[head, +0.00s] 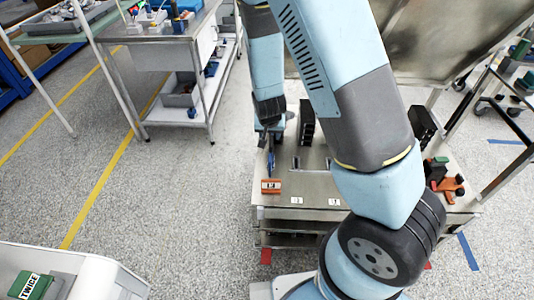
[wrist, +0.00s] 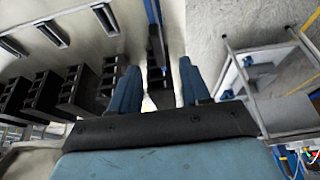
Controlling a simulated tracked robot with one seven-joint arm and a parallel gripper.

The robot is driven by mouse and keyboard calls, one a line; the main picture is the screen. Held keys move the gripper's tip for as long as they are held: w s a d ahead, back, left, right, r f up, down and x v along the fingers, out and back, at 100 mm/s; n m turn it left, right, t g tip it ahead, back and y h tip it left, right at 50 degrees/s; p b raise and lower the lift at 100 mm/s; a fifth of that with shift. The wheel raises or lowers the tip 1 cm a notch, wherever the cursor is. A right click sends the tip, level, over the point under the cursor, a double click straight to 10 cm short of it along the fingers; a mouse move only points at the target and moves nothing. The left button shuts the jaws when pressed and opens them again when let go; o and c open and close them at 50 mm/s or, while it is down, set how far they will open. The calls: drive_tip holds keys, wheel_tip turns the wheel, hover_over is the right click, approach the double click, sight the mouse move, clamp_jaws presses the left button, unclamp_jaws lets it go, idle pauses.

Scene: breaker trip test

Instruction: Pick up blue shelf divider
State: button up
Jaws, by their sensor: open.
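My gripper (head: 267,132) is at the left end of the steel-topped bench in the head view, with its fingers pointing down. In the wrist view, my gripper (wrist: 159,66) has its two blue fingers apart, with a clear gap between them. A narrow blue piece, apparently the blue shelf divider (head: 271,162), shows just below the fingers in the head view, close to an orange block. In the wrist view a blue strip (wrist: 151,11) runs up from the gap, beside a dark narrow part (wrist: 156,45). Whether the fingers touch it cannot be told.
An orange block (head: 271,186) with a white label sits at the bench's left front. A black slotted unit (head: 306,122) stands right of my gripper; several black units (wrist: 75,88) line the wrist view's left. A steel cart (head: 180,50) stands left, with open floor between.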

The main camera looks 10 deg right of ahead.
sight(271, 141)
drive_tip(key=x, duration=0.5)
drive_tip(key=shift+f, duration=0.2)
drive_tip(key=shift+d+x, duration=0.1)
drive_tip(key=shift+x, duration=1.35)
drive_tip(key=shift+d+x, duration=0.15)
drive_tip(key=shift+x, duration=1.3)
drive_tip(key=shift+w+r, duration=0.15)
drive_tip(key=shift+w, duration=0.05)
drive_tip(key=shift+c, duration=0.2)
clamp_jaws()
